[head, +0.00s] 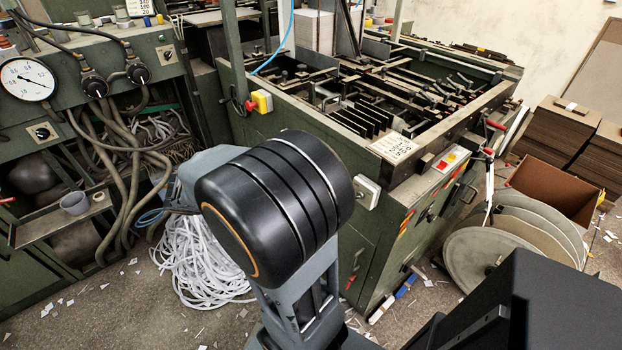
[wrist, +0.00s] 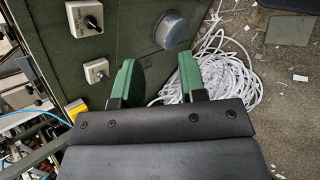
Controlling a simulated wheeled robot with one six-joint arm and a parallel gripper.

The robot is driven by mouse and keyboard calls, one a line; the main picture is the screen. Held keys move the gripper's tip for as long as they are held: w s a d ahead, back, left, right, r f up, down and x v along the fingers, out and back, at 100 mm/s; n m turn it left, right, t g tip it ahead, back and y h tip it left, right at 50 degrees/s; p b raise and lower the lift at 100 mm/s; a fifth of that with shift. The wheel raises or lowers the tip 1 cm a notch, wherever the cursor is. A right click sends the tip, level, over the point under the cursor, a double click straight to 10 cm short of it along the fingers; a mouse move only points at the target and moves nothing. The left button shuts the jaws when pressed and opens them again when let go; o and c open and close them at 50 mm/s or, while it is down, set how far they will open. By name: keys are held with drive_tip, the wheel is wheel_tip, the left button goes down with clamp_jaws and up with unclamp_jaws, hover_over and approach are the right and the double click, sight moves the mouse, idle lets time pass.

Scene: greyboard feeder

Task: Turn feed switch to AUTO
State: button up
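In the wrist view, a rotary switch (wrist: 90,22) with a black knob on a pale square plate sits on a green machine panel at the upper left. I cannot read labels or knob settings on either, nor tell which is the feed switch. My gripper (wrist: 157,62) has two green-padded fingers spread apart with nothing between them. It is beside the panel, right of the lower switch and apart from it. In the head view my arm hides the gripper; a pale switch box (head: 367,191) shows on the machine's near side.
A round grey fitting (wrist: 172,30) protrudes from the panel ahead of the fingers. White strips (head: 205,262) lie heaped on the floor. A gauge cabinet (head: 60,45) with hoses stands left. Large discs (head: 480,262) and an open carton (head: 555,185) stand right.

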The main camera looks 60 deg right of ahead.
drive_tip(key=w+d+f+n+g+h+b, duration=0.1)
drive_tip(key=w+d+f+n+h+b, duration=0.15)
drive_tip(key=d+f+h, duration=0.35)
drive_tip(key=w+d+f+n+g+h+b, duration=0.1)
drive_tip(key=w+d+n+h+b, duration=0.15)
drive_tip(key=d, duration=0.55)
drive_tip(key=x, duration=1.3)
drive_tip(key=shift+s+d+r+m+h, duration=0.2)
drive_tip(key=shift+s+d+m+h, duration=0.1)
drive_tip(key=shift+s+m+h, duration=0.1)
drive_tip(key=c, duration=0.5)
drive_tip(key=shift+w, duration=0.1)
drive_tip(key=shift+c, duration=0.2)
drive_tip(key=n+p, duration=0.5)
drive_tip(key=n, duration=0.3)
drive_tip(key=shift+w+n, duration=0.1)
drive_tip(key=shift+n, duration=0.2)
